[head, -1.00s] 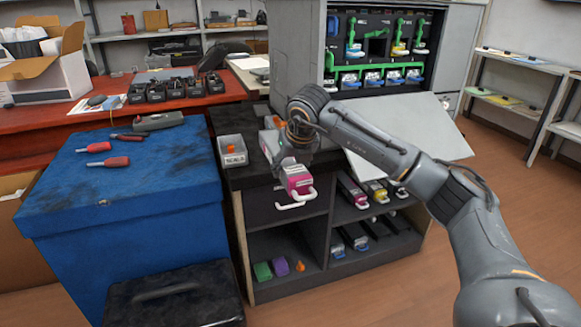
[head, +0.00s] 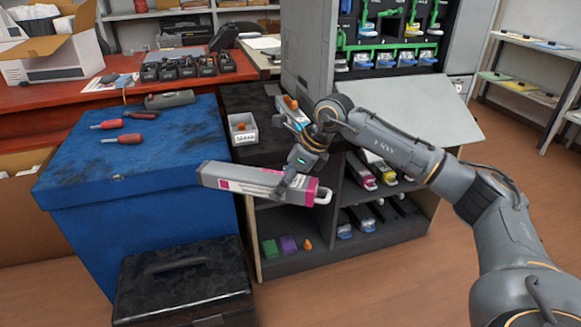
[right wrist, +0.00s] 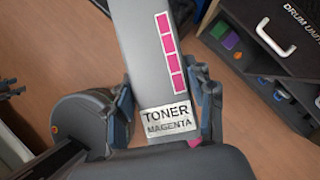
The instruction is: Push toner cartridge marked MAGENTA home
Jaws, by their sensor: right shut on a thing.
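The magenta toner cartridge (head: 240,179) is a long grey box with a magenta end and a white loop handle. My right gripper (head: 292,185) is shut on it near the handle end and holds it in the air, its far end pointing left in front of the blue cabinet. In the right wrist view the cartridge (right wrist: 150,45) lies between both fingers (right wrist: 166,112), with its "TONER MAGENTA" label and pink squares showing. The open printer (head: 393,30) stands at the back right; its upper part is cut off. My left gripper is not in view.
Below, a dark shelf unit (head: 350,245) holds more cartridges (head: 360,172). The flat grey printer door (head: 425,110) juts out behind my right arm. A blue cabinet (head: 140,165) with screwdrivers and a black case (head: 185,285) stand left. Wooden floor is free at the right.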

